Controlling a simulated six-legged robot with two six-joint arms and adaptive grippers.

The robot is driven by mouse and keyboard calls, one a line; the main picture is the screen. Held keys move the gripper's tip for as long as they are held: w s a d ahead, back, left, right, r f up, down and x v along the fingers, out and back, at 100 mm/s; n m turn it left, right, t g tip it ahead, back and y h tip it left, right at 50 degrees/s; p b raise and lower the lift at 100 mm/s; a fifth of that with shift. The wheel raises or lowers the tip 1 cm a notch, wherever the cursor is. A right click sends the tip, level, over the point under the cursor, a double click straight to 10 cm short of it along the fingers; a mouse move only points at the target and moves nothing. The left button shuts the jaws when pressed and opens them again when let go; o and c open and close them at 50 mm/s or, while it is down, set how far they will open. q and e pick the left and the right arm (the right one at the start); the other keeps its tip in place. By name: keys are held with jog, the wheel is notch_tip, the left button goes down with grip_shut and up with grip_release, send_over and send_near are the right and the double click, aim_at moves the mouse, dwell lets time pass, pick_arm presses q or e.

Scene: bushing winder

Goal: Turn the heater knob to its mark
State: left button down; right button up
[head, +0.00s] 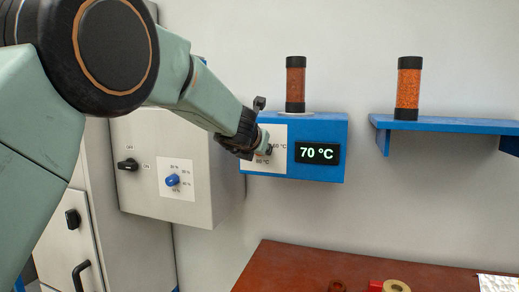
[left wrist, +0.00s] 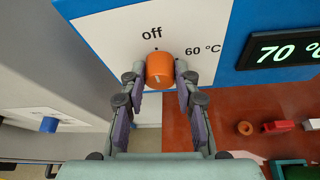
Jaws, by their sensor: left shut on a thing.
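The heater is a blue box (head: 318,132) on the wall with a display (head: 317,153) reading 70 °C. Its white dial plate (left wrist: 115,30) carries the labels "off" and "60 °C" in the left wrist view. The orange heater knob (left wrist: 160,65) sits on this plate, with a pale line on its face toward the lower side. My left gripper (head: 262,149) is at the plate, and its fingers are shut on both sides of the knob. In the head view the gripper hides most of the knob and part of the labels. My right gripper is in neither view.
A grey cabinet (head: 140,200) with a black switch (head: 128,164) and a blue knob (head: 172,180) stands left of the heater. A capped orange cylinder (head: 295,82) stands on the heater, another (head: 408,85) on a blue shelf (head: 450,126). A red-brown table (head: 300,262) lies below.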

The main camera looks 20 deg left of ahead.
pick_arm(q)
jog(key=c, duration=1.3)
grip_release()
jog(key=shift+s+f, duration=0.1)
jog(key=shift+f, duration=0.25)
jog(key=o, duration=0.3)
jog(key=shift+r, duration=0.25)
jog(key=v, duration=1.2)
